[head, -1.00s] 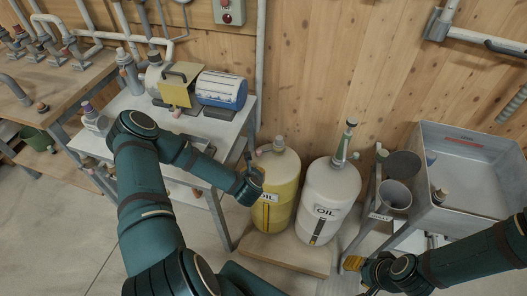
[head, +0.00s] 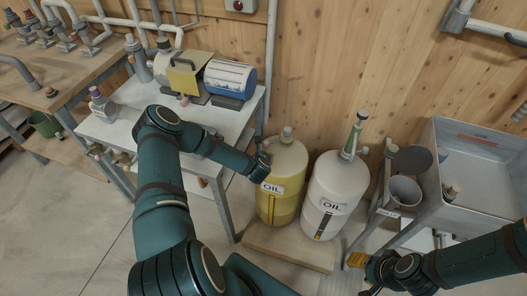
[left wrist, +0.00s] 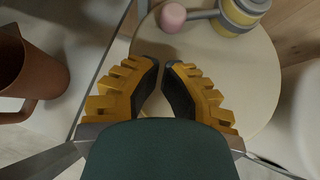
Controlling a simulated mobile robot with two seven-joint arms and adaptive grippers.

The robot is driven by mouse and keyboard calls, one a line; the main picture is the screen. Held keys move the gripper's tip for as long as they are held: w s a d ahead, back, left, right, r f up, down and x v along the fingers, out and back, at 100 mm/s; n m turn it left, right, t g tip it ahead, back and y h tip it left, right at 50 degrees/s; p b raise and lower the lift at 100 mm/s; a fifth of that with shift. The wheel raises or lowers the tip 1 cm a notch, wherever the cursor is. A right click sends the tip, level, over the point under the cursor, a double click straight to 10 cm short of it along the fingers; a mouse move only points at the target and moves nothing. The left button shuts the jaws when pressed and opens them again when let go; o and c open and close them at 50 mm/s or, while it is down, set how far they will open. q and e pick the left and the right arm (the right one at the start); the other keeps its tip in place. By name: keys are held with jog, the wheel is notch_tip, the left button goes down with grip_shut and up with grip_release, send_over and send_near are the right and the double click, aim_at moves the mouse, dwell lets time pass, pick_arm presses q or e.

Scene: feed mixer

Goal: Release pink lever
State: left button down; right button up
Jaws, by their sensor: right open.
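The pink lever is a grey arm with a pink ball end (left wrist: 172,17), reaching left from a grey and yellow cap (left wrist: 240,12) on the yellow oil tank (head: 287,160). In the left wrist view my left gripper (left wrist: 164,66) has its two yellow fingers over the pale tank top, with a narrow empty gap between the tips. The pink ball lies beyond the tips, apart from them. In the head view my left gripper (head: 262,163) is at the tank's upper left and partly hides the lever. My right gripper (head: 360,274) is open and empty at lower right.
A white oil tank (head: 337,182) with a green-handled valve stands right of the yellow one, both on a wooden platform (head: 290,248). A grey table (head: 125,122) with a motor stands left. A metal hopper (head: 480,185) stands right.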

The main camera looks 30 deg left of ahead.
aim_at(262, 148)
pick_arm(q)
jog(key=shift+w+a+f+b, duration=0.15)
jog(key=shift+w+a, duration=0.15)
jog(key=shift+w, duration=0.3)
jog(key=shift+w+a+f+b, duration=0.15)
jog(key=shift+w+a, duration=0.2)
jog(key=shift+w, duration=0.25)
jog(key=shift+w+a+f, duration=0.15)
jog(key=shift+w+a, duration=0.15)
jog(key=shift+w, duration=0.3)
jog(key=shift+a, duration=0.15)
jog(key=shift+a, duration=0.15)
jog(key=shift+w+m+h, duration=0.15)
jog(key=shift+m+h, duration=0.15)
